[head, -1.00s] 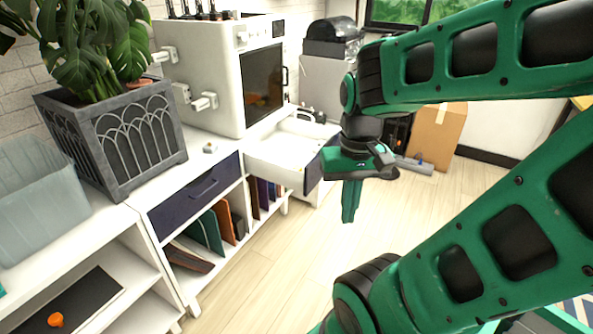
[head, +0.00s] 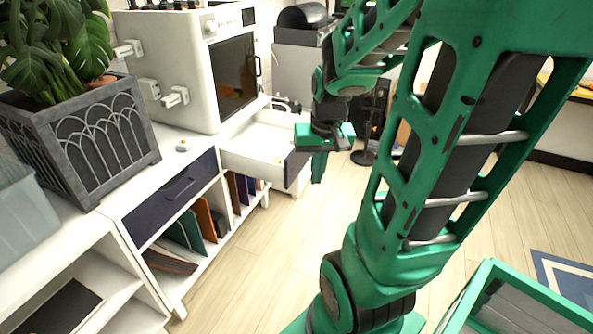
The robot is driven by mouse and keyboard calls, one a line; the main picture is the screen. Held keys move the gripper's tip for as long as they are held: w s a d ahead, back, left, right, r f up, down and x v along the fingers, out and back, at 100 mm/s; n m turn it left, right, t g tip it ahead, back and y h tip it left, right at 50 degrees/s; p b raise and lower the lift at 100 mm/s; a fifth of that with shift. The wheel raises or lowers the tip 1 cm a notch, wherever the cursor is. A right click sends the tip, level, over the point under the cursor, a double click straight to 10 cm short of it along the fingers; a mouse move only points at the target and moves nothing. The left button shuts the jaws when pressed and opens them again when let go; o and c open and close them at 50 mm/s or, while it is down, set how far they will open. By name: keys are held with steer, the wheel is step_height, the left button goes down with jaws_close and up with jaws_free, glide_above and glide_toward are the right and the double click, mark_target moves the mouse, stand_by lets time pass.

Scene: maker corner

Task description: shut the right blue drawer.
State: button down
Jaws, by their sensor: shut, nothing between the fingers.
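The right blue drawer (head: 262,150) stands pulled out of the white cabinet, its white inside showing from above. Its dark blue front (head: 291,168) is seen edge-on and partly hidden by my gripper. My gripper (head: 318,180) is shut and empty, with its fingers pointing down just to the right of the drawer front. I cannot tell whether the fingers touch the front. The left blue drawer (head: 172,195) is flush in the cabinet.
A white machine with a dark window (head: 205,70) and a plant in a grey planter (head: 85,135) stand on the cabinet top. Folders (head: 190,228) fill the open shelves below. A black stand (head: 370,125) is behind my arm. The wood floor (head: 265,260) before the cabinet is clear.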

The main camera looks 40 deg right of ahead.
steer(key=w+d+f+m+t+h, duration=0.1)
steer(key=w+d+f+m+t, duration=0.4)
steer(key=w+d+f, duration=1.05)
steer(key=shift+w+d+f, duration=0.35)
steer(key=shift+w+f, duration=0.65)
steer(key=shift+w, duration=0.65)
steer(key=shift+w+d+f, duration=0.3)
steer(key=shift+w+f, duration=0.7)
steer(key=shift+w, duration=0.6)
steer(key=shift+w+d+f, duration=0.35)
steer(key=shift+w+f, duration=0.65)
steer(key=shift+w, duration=0.65)
